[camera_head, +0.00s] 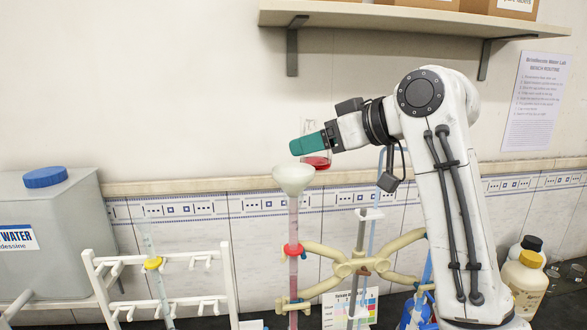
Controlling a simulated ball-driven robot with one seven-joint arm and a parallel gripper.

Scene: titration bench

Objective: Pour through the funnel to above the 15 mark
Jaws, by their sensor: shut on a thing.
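My gripper (309,144), with teal fingers, is shut on a clear glass vessel (309,126) with red liquid (319,162) low in it. The vessel looks roughly upright, and the fingers hide its middle. It is just above and slightly right of the pale funnel (293,178). The funnel sits in the top of a burette (293,220) that shows pinkish contents. The scale marks and the liquid level are too small to read. No stream is visible between vessel and funnel.
A grey water tank (50,245) with a blue cap stands at the left. A white rack (228,280) with a thin tube is beside it. Bottles (524,280) stand at the right. A wall shelf (400,18) with boxes hangs above. A colour chart (338,310) is behind the stand.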

